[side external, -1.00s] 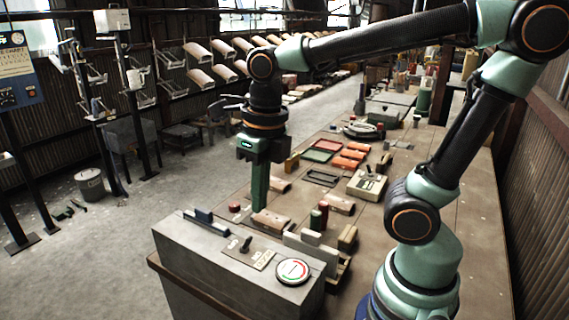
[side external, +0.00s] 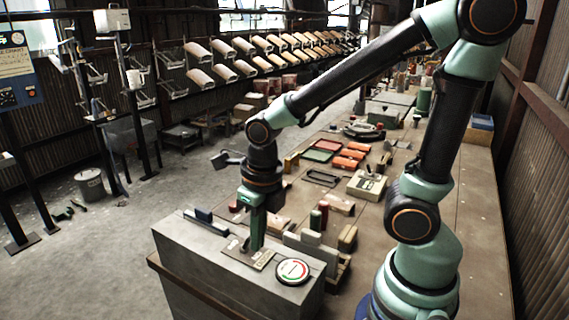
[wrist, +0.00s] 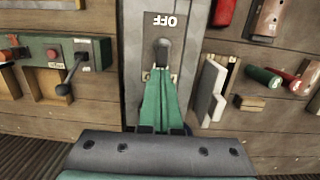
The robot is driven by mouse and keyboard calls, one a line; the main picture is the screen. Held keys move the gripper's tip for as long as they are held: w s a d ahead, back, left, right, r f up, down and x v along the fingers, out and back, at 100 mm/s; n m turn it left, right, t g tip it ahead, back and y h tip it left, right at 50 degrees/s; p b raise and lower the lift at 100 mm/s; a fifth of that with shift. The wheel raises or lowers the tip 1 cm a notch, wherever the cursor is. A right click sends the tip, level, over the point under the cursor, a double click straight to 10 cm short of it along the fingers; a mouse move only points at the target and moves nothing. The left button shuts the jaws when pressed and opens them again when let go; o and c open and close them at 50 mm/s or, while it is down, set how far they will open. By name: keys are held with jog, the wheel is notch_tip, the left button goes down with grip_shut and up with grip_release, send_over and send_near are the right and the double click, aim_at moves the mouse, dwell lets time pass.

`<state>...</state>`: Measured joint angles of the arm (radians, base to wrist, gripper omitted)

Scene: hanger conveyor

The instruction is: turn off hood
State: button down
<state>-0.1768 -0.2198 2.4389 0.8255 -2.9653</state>
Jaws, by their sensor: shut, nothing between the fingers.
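The plate (side external: 262,260) lies on top of a grey console (side external: 195,243) in the side view. My gripper (side external: 256,247) points down over that plate, and its fingers are shut with nothing held. In the wrist view my green fingertips (wrist: 161,78) are right beside the lever's lower side; I cannot tell whether they touch. In the side view the lever is hidden by my gripper.
A round red-and-white dial (side external: 293,271) sits on the console to the right of the plate. Behind the console, the wooden bench holds red and green cylinders (side external: 316,219), boxes and orange blocks (side external: 348,161).

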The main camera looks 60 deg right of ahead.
aim_at(243, 246)
jog(key=shift+w+r+g, duration=0.3)
jog(key=shift+w+g, duration=0.2)
jog(key=shift+g, duration=0.6)
jog(key=shift+w+r+g+h, duration=0.15)
jog(key=shift+w+g+h, duration=0.15)
jog(key=shift+w+g, duration=0.35)
jog(key=g, duration=0.1)
jog(key=w+g, duration=0.1)
jog(key=g, duration=0.1)
jog(key=shift+w+g+h, duration=0.2)
jog(key=shift+g+h, duration=0.05)
jog(key=shift+h, duration=0.05)
jog(key=shift+s+r, duration=0.1)
jog(key=shift+r, duration=0.25)
jog(key=shift+r, duration=0.6)
jog(key=shift+r, duration=0.1)
jog(key=d+v, duration=0.1)
jog(key=v, duration=1.1)
jog(key=shift+a, duration=0.45)
